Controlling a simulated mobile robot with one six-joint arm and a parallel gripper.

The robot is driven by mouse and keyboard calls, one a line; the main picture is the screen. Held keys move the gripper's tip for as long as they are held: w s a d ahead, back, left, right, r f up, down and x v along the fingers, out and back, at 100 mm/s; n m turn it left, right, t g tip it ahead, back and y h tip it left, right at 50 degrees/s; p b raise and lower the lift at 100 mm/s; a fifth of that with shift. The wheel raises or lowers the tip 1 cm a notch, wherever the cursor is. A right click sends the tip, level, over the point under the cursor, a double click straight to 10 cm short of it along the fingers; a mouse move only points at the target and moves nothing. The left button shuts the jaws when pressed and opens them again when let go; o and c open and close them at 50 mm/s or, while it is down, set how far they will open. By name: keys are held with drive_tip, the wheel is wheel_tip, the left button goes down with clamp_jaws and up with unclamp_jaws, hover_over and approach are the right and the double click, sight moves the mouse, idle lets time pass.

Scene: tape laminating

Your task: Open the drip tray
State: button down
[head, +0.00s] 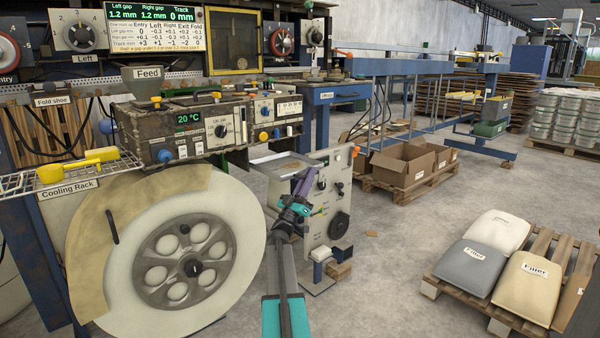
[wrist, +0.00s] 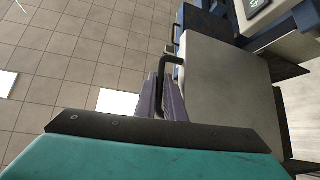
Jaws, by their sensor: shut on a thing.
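My gripper (head: 303,184) reaches up to the pale machine cabinet (head: 325,210) right of the big white wheel. In the wrist view, my purple fingers (wrist: 161,92) are shut on a black bar handle (wrist: 163,64). The handle stands on the edge of a flat grey panel (wrist: 225,75), which seems to be the drip tray; no label on it can be read. The fingers hide the lower part of the handle. In the head view my arm and gripper cover the handle, so how far the tray is out cannot be told.
The large white wheel (head: 250,215) stands close left of my arm. The control box (head: 215,125) and cooling rack (head: 70,172) are above it. A pallet with filler sacks (head: 497,232) lies at right. Cardboard boxes (head: 400,165) stand farther back.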

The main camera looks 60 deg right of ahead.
drive_tip(key=s+a, duration=0.2)
drive_tip(key=s, duration=0.5)
drive_tip(key=shift+a, duration=0.25)
drive_tip(key=shift+s, duration=0.1)
drive_tip(key=c, duration=2.1)
unclamp_jaws()
drive_tip(key=p+v, duration=0.2)
drive_tip(key=v, duration=1.1)
drive_tip(key=shift+a+f, duration=0.3)
